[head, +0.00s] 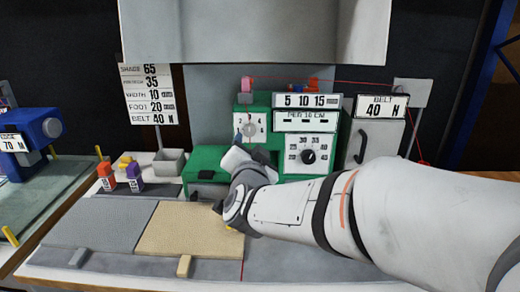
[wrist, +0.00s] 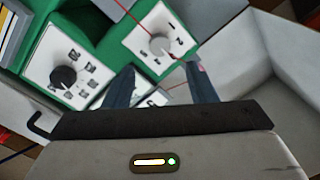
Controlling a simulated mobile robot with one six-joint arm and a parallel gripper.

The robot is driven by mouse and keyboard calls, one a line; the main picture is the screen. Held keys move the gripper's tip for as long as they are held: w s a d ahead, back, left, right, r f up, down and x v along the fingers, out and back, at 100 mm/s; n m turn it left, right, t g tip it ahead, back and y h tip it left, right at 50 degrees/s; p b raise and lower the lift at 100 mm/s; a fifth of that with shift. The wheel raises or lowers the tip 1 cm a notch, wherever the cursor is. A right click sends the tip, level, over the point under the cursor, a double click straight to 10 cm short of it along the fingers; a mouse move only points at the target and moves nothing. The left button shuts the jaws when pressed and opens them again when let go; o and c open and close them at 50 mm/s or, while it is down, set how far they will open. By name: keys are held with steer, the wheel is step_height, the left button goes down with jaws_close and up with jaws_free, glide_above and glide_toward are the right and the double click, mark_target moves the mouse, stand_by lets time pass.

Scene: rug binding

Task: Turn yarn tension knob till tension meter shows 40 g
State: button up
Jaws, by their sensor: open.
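The green machine (head: 206,159) stands at the back of the bench. A grey knob (head: 250,129) sits on its white numbered plate at upper left; in the wrist view this knob (wrist: 160,46) lies just beyond my fingertips. A black knob (head: 309,157) on a numbered dial is further right; it also shows in the wrist view (wrist: 65,77). I cannot read which knob is labelled yarn tension. My gripper (wrist: 160,68) is open and empty, apart from the grey knob. Another white dial plate (wrist: 152,97) is partly hidden between my fingers. I cannot make out a gram reading.
A placard (head: 148,95) lists settings. Red yarn (head: 330,82) crosses above the machine. A grey mat (head: 98,223) and a beige mat (head: 188,228) lie in front, with orange and purple bottles (head: 134,173) behind. A blue machine (head: 35,130) stands left.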

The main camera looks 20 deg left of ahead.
mark_target(250, 132)
steer(key=x, duration=0.7)
steer(key=shift+w+a, duration=0.15)
steer(key=shift+w, duration=0.2)
steer(key=c, duration=1)
steer(key=shift+o, duration=0.2)
